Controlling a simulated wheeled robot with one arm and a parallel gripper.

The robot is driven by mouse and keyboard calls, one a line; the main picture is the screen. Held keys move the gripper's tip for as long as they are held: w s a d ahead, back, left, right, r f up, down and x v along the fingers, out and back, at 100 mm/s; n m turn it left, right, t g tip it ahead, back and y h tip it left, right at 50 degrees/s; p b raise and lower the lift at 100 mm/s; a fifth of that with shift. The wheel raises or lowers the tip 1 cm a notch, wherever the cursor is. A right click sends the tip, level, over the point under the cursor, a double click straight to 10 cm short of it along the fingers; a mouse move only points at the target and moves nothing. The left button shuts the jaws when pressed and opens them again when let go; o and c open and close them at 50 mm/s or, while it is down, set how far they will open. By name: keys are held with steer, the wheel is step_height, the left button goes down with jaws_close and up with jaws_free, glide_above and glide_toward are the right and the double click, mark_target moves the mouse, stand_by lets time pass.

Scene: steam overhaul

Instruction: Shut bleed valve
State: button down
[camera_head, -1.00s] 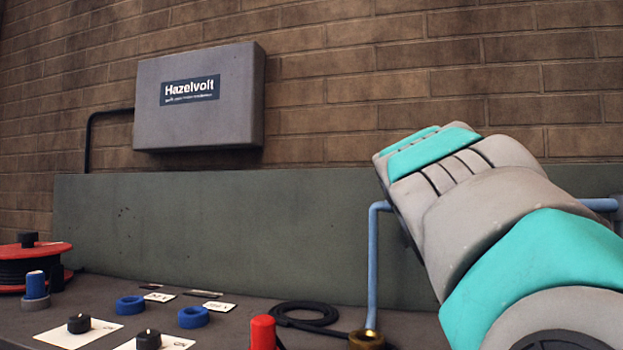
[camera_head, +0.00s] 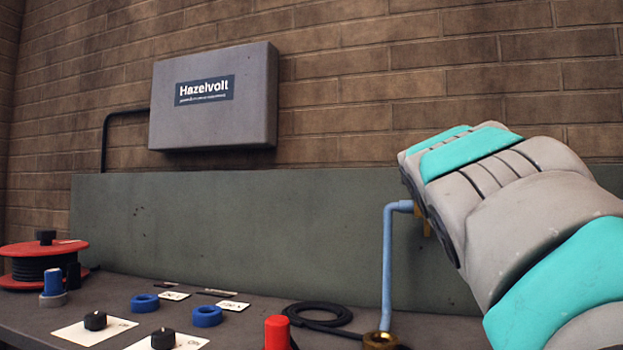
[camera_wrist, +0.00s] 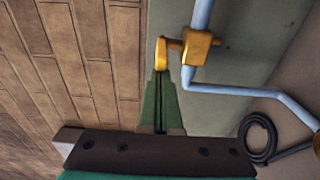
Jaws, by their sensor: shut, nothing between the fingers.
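The bleed valve has a yellow-brass body (camera_wrist: 197,47) on a light blue pipe (camera_wrist: 202,14). Its yellow lever (camera_wrist: 161,52) sits left of the body on a short stem, pointing down the picture in the wrist view. My gripper (camera_wrist: 160,76) has its green fingers together, empty, with the tips right at the lever's lower end. I cannot tell whether they touch it. In the head view only a sliver of the brass valve (camera_head: 424,219) shows beside my arm, and my arm hides the fingers.
A green-grey panel (camera_head: 230,225) stands behind the bench. The blue pipe (camera_head: 388,265) drops to a brass fitting (camera_head: 380,341). A black cable coil (camera_head: 318,316), red cylinder (camera_head: 277,332), blue rings (camera_head: 207,316) and red reel (camera_head: 43,250) are on the bench. A Hazelvolt box (camera_head: 212,98) hangs on the brick wall.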

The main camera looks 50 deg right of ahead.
steer(key=shift+s+g, duration=0.3)
steer(key=shift+s, duration=0.15)
steer(key=s+a+b, duration=0.1)
steer(key=s+a, duration=0.4)
steer(key=shift+a+b, duration=0.25)
steer(key=shift+b, duration=0.1)
stand_by(0.4)
